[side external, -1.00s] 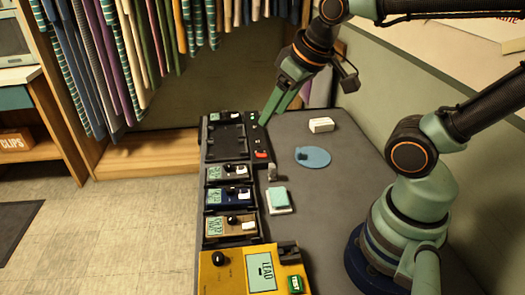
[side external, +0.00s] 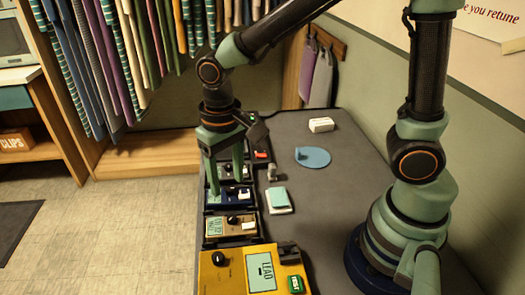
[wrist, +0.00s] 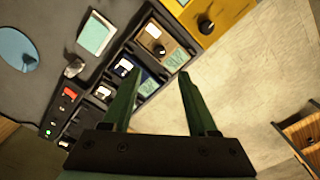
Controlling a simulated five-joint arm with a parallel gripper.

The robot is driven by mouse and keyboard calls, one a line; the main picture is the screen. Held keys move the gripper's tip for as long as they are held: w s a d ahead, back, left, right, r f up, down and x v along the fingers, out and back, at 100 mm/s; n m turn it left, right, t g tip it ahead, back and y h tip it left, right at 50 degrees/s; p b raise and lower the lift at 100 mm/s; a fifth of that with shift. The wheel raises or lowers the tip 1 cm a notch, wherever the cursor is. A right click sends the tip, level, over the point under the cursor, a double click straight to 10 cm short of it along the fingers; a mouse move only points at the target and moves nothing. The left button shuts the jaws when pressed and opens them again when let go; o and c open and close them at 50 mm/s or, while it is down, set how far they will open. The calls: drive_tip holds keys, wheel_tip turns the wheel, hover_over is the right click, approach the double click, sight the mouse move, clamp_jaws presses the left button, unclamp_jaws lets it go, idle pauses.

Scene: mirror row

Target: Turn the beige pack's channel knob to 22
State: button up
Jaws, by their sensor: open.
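The beige pack (side external: 238,238) sits in the row on the table, between the dark blue pack and the yellow unit. It has a black channel knob (side external: 232,219), a pale green display (side external: 214,227) too small to read surely, and a white block. In the wrist view the beige pack (wrist: 170,39) and its knob (wrist: 160,50) show beyond my fingertips. My gripper (side external: 226,187) is open and empty, pointing down over the dark blue pack (side external: 247,203), whose knob it hides in the side view. In the wrist view my gripper (wrist: 156,76) has its fingers wide apart, clear of the beige knob.
The yellow unit (side external: 235,284), with its own black knob, a LEAD screen and green button, stands at the near end. More packs stand farther along.

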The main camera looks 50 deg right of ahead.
sight(232, 217)
wheel_tip(232, 217, down, 10)
drive_tip(key=shift+f, duration=0.15)
idle(0.4)
clamp_jaws()
